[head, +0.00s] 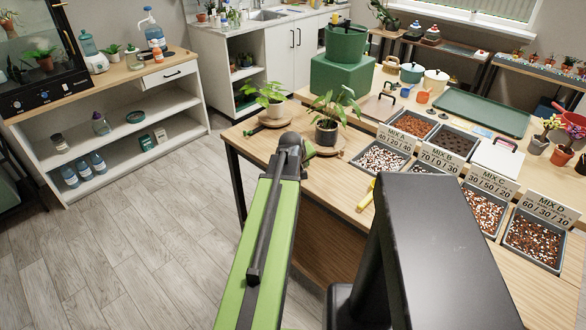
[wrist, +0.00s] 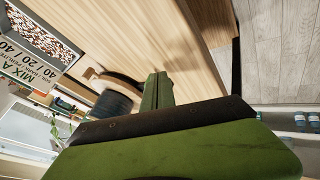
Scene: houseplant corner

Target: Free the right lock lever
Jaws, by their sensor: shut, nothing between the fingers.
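I cannot make out a lock lever for certain in either view. A green bucket (head: 345,42) with black parts at its rim stands on a green block (head: 342,74) at the back of the table; any lever on it is too small to tell. My gripper shows in the wrist view (wrist: 157,88) as two green fingers closed together with nothing between them. It is over the wooden table (wrist: 160,35), beside a dark plant pot (wrist: 112,104). In the head view my arm's dark joint mostly hides it.
Several labelled mix trays (head: 383,158) line the table's right. A yellow tool (head: 366,196) lies in front. Floor (head: 110,240) at left is clear.

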